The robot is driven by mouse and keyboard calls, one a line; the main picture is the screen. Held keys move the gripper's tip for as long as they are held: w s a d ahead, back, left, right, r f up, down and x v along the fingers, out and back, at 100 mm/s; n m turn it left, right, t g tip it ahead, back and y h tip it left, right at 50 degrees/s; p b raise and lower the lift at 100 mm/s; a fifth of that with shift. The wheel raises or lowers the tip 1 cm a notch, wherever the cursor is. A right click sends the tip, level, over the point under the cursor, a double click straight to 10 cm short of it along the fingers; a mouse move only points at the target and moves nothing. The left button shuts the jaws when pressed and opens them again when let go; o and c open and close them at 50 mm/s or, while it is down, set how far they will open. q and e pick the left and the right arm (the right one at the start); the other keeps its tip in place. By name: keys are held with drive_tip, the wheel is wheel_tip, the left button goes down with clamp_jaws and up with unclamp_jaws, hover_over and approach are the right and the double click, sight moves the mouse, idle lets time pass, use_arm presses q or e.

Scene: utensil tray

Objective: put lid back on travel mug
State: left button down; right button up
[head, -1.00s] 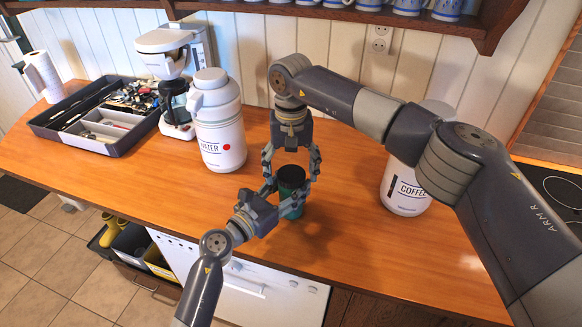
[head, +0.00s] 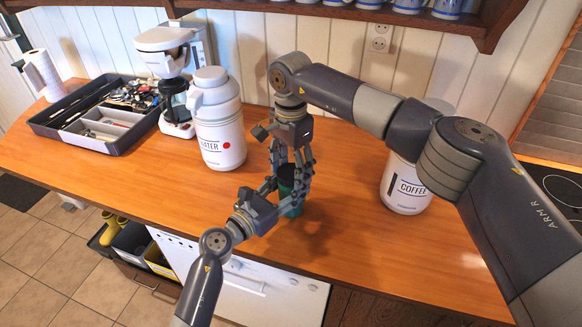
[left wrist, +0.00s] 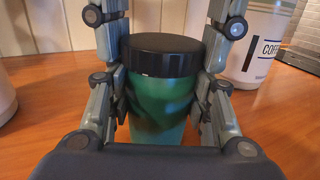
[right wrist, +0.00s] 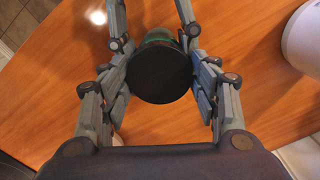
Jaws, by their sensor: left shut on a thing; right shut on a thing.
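The green travel mug (head: 292,208) stands upright near the front edge of the counter, and it fills the middle of the left wrist view (left wrist: 160,108). The black lid (left wrist: 163,52) sits level on top of the mug, with no clear gap visible. In the right wrist view the lid (right wrist: 160,76) shows as a dark disc between the fingers, with a bit of green beyond it. My left gripper (head: 277,197) is shut on the mug from the side. My right gripper (head: 292,177) comes from above and is shut on the lid. Fingers partly hide mug and lid in the head view.
A white canister (head: 220,135) and a coffee maker (head: 165,42) stand to the left. A utensil tray (head: 115,148) lies further left. A white coffee canister (head: 402,188) stands to the right, behind my right arm. The counter (head: 150,190) is clear left of the mug.

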drive_tip(key=m, duration=1)
drive_tip(key=shift+f+m, duration=0.1)
drive_tip(key=shift+m, duration=0.2)
drive_tip(key=m, duration=0.5)
drive_tip(key=shift+w, duration=0.1)
drive_tip(key=m, duration=0.5)
drive_tip(key=o, duration=1.2)
drive_tip(key=shift+c, duration=0.2)
